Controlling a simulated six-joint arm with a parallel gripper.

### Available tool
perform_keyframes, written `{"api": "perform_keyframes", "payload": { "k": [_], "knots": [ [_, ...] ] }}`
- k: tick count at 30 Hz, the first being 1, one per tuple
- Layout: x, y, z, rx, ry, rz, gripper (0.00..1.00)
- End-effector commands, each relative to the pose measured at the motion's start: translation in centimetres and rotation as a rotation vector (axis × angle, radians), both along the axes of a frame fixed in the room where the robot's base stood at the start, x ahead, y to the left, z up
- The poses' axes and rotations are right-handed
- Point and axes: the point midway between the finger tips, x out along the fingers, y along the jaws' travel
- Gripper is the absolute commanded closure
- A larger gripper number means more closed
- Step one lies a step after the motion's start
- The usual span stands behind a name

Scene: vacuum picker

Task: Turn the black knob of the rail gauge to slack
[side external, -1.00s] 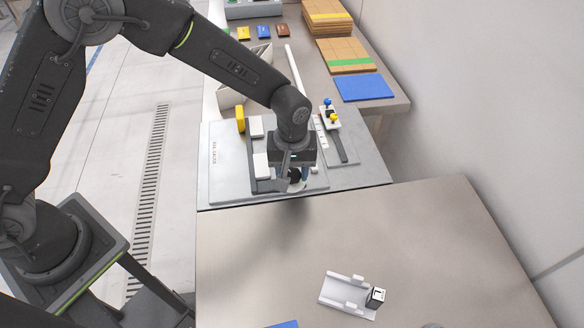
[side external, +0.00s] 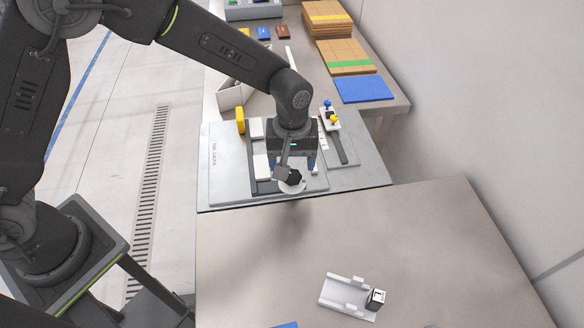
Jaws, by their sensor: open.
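The rail gauge (side external: 226,168) is a grey plate on the far bench, with lettering near its left edge. Its black knob (side external: 292,178) sits on a round white dial near the plate's front edge. A small green mark shows at the dial's right side. My gripper (side external: 297,166) is open just above and behind the knob, and seems apart from it. The dial lettering and the knob's pointing direction are too small to read.
A yellow part (side external: 240,121) and white blocks (side external: 261,166) stand on the plate left of my gripper. A small fixture with blue and yellow knobs (side external: 333,119) is behind right. A white cradle (side external: 345,292) lies on the near table, otherwise mostly clear.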

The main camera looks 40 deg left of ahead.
Motion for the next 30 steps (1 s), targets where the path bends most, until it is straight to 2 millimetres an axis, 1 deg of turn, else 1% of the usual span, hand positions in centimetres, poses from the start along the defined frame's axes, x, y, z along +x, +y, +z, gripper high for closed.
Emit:
{"api": "perform_keyframes", "payload": {
  "k": [1,6,9,12,15,18,28,30],
  "knots": [
    [0.1,0.0,1.4,-0.003,-0.006,0.0,0.31],
    [0.0,0.0,5.2,-0.002,-0.005,0.0,0.31],
    [0.1,0.0,7.1,-0.002,-0.005,0.0,0.31],
    [0.0,0.0,8.6,-0.001,-0.002,0.0,0.31],
    [0.0,0.0,9.6,0.0,-0.001,0.0,0.31],
    [0.0,0.0,10.1,0.0,-0.001,0.0,0.31],
    [0.0,0.0,10.2,-0.001,-0.001,0.0,0.31],
    [-0.1,0.3,10.6,-0.003,-0.007,-0.007,0.31]
  ]
}}
